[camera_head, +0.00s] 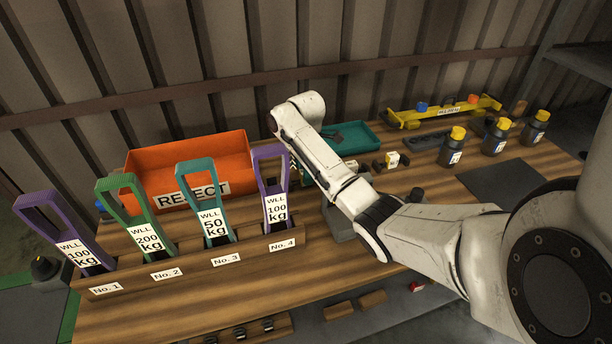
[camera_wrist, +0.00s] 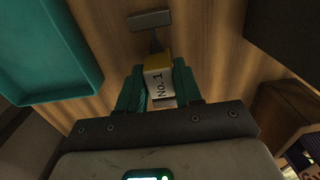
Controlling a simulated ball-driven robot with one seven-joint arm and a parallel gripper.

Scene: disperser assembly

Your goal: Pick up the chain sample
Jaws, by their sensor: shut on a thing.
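In the wrist view, the chain sample (camera_wrist: 158,82) shows as a small block with a yellow top and a white face marked "No. 1". My gripper (camera_wrist: 157,88) has its two teal fingers shut on it, one on each side. A dark stem and a grey bar (camera_wrist: 149,20) lie just beyond it over the wood. Whether the sample touches the table cannot be told. In the head view my own arm hides most of the gripper and the held piece. Another small piece with a white and yellow tag (camera_head: 393,160) lies on the table right of the arm.
A teal tray (camera_head: 366,142) stands behind the arm and fills the upper left of the wrist view (camera_wrist: 92,88). An orange REJECT bin (camera_head: 170,157) and a wooden rack (camera_head: 200,262) with several coloured slings are left. Several dark bottles (camera_head: 452,148) and a yellow stand (camera_head: 412,121) are right.

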